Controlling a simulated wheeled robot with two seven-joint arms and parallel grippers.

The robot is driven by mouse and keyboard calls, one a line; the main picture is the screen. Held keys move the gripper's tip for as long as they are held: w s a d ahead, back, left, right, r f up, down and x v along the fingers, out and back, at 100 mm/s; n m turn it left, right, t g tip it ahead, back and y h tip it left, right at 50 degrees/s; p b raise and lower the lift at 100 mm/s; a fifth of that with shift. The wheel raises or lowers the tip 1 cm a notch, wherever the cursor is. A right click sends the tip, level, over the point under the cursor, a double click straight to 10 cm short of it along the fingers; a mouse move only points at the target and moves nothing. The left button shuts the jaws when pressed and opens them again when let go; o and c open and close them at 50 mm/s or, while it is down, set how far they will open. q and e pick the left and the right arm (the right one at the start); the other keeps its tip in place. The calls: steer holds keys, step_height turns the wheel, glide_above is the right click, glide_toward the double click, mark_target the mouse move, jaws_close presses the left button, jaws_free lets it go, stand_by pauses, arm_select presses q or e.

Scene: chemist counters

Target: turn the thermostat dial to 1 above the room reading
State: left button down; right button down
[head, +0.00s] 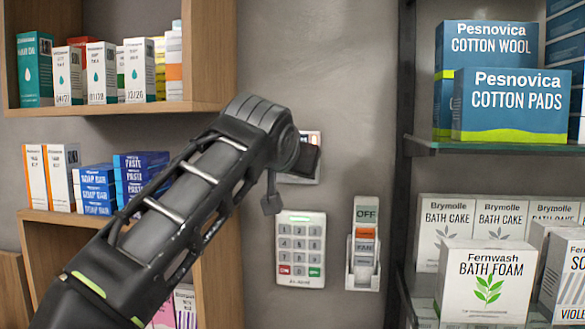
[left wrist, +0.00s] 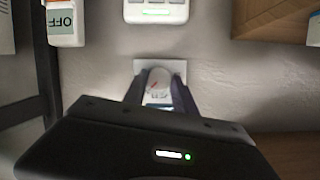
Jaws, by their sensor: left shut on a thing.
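The thermostat is a pale wall plate (left wrist: 179,67) with a round white dial (left wrist: 158,77) that has a red mark. In the head view the plate (head: 315,137) shows only at its edges, with a small orange glow at the top; my left gripper covers the dial there. My left gripper (head: 303,158) reaches it from the left. In the left wrist view its two fingers (left wrist: 158,92) stand on either side of the dial and are shut on it. The room reading and the dial's numbers are not legible. My right gripper is in neither view.
Below the thermostat are a white keypad (head: 301,250) and a switch holder marked OFF and FAN (head: 364,245). A wooden shelf (head: 120,108) with boxes stands left, and a dark-framed shelf (head: 490,147) with boxes stands right. Bare wall surrounds the thermostat.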

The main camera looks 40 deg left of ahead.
arm_select(q)
steer(key=shift+f, duration=0.25)
steer(key=c, duration=1)
jaws_free()
steer(key=shift+r, duration=0.1)
steer(key=b+v, duration=0.1)
steer(key=v, duration=0.7)
steer(key=shift+w, duration=0.1)
